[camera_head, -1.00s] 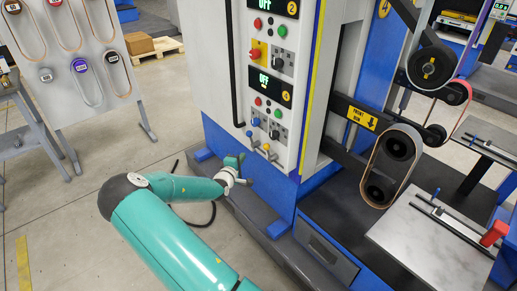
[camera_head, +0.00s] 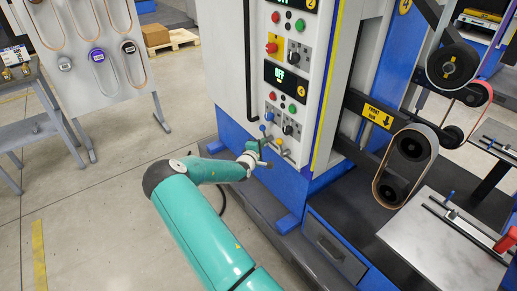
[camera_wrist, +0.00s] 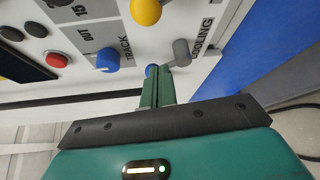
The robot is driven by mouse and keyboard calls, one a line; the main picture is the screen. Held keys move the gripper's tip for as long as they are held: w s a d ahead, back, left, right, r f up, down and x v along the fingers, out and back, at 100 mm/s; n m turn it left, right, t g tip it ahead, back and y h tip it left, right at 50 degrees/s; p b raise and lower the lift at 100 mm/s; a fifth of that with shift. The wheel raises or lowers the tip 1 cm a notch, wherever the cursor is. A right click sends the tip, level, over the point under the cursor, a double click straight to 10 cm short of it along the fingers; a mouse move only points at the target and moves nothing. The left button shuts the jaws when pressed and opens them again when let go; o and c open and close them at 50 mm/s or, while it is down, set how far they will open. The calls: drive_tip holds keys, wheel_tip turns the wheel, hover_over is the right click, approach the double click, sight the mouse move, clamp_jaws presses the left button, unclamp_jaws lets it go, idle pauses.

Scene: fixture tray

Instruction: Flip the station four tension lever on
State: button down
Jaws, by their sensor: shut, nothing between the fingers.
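The control panel (camera_head: 283,95) on the machine front carries a lower section with a lit OFF display (camera_head: 288,77) and small levers below it. Two blue-knobbed levers (camera_head: 269,116) and yellow-knobbed levers (camera_head: 279,142) show there. In the wrist view are a yellow knob (camera_wrist: 146,10), a blue knob (camera_wrist: 107,60) beside TRACK lettering, and a grey lever (camera_wrist: 182,50) beside COOLING lettering. I cannot read a tension label. My gripper (camera_head: 263,154) is shut and empty just below the levers. Its fingertips (camera_wrist: 158,72) lie close to a small blue knob, partly hidden; contact is unclear.
A red button (camera_wrist: 57,60) sits left on the panel. The sanding belt (camera_head: 405,165) and metal table (camera_head: 440,235) stand right of the panel. A dark base ledge (camera_head: 270,225) runs below. A belt rack (camera_head: 90,60) stands left; the floor between is open.

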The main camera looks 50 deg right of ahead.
drive_tip(key=s+d, duration=0.1)
drive_tip(key=s, duration=0.1)
drive_tip(key=s+d, duration=0.1)
drive_tip(key=shift+d+r, duration=0.25)
drive_tip(key=shift+d, duration=0.05)
